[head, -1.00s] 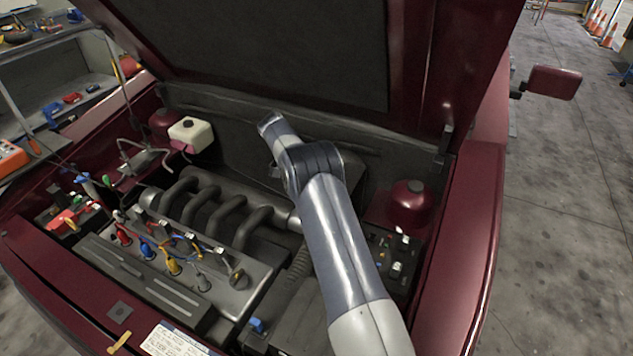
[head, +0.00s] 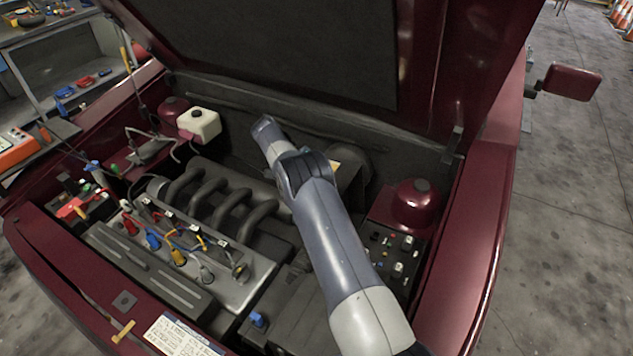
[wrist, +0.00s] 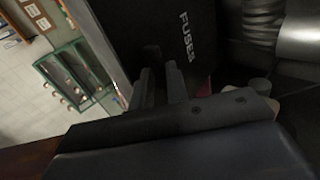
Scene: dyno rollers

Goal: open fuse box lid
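The fuse box (head: 393,255) is at the right side of the engine bay in the head view. Its small fuses and relays show uncovered. In the wrist view a dark panel (wrist: 190,55) marked "FUSES" stands steeply tilted behind my fingers; it looks like the lid. My gripper (wrist: 162,88) shows as two dark fingers with a narrow gap, close in front of this panel. Whether they touch or hold its edge cannot be told. In the head view my arm covers part of the bay left of the fuse box, and my fingers cannot be made out.
The raised hood (head: 270,45) hangs over the bay. A red dome (head: 415,203) stands just behind the fuse box. The engine (head: 215,245) with coloured plug leads lies to the left. The right fender (head: 470,235) edges the bay.

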